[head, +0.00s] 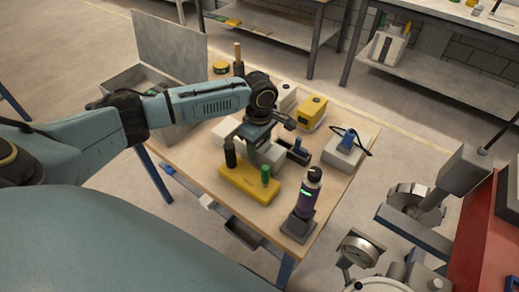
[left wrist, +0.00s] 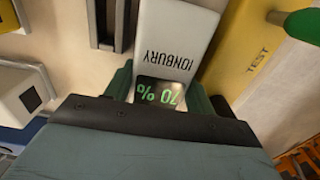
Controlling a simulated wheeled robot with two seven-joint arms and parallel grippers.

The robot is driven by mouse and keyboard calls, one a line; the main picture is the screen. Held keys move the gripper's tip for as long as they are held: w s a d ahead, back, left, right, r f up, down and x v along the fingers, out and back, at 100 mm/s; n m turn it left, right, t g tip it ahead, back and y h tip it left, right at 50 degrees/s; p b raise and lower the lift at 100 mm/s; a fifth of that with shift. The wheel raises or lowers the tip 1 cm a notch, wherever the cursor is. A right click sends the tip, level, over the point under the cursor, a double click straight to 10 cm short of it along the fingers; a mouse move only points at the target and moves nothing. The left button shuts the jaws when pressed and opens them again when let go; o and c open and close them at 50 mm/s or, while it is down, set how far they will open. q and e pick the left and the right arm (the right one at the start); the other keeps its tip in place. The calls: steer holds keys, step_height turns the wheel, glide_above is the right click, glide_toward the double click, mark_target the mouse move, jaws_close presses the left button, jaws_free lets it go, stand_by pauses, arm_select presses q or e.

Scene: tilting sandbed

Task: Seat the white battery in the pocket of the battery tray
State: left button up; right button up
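The white battery (left wrist: 172,42), marked IONBURY with a green 70 % display, lies between the fingers of my left gripper (left wrist: 165,92) in the left wrist view. The fingers press on its two sides. In the head view, my left gripper (head: 264,150) is low over the table, and the battery there is mostly hidden by the gripper. A dark slotted holder (head: 299,153), which looks like the battery tray, stands just right of the gripper. Part of it shows at the top of the left wrist view (left wrist: 110,22), apart from the battery. My right gripper is not in view.
A yellow TEST block (head: 238,180) with black and green posts stands close to the gripper. A pale box with a blue top (head: 343,153) and a yellow unit (head: 312,112) stand farther right and back.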

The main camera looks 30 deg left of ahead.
arm_select(q)
jaws_close()
steer(key=shift+w+r, duration=0.1)
steer(key=shift+r, duration=0.1)
